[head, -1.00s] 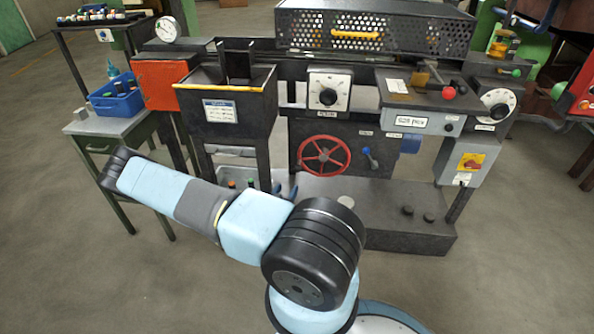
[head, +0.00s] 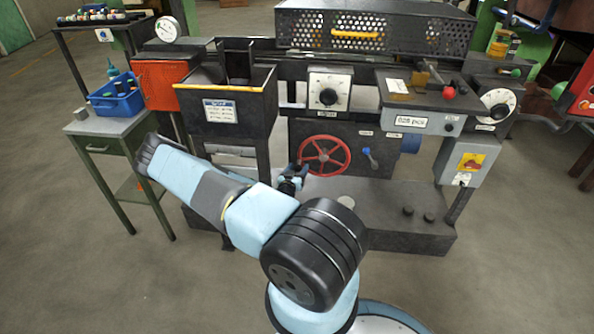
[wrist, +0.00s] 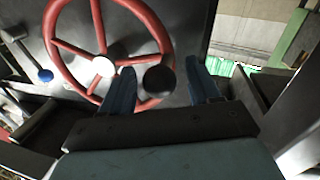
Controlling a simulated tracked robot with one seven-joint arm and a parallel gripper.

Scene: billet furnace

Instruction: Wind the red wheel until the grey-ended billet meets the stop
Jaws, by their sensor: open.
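The red wheel (head: 325,155) is on the dark front panel of the furnace machine, below the white dial. In the wrist view the red wheel (wrist: 72,33) fills the upper left, with a pale hub and a round black knob (wrist: 158,79) on its rim. My gripper (wrist: 170,78) is open, with its two blue fingers apart and the knob showing between them. I cannot tell whether the fingers reach around it. In the head view my gripper (head: 293,180) is small, just left of and below the wheel. I cannot make out the grey-ended billet or the stop.
A blue-knobbed lever (head: 368,152) sits right of the wheel. A hopper (head: 228,110) with a label stands to its left. A side table (head: 110,127) bears a blue bin (head: 116,98). The machine's low base (head: 400,229) juts forward.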

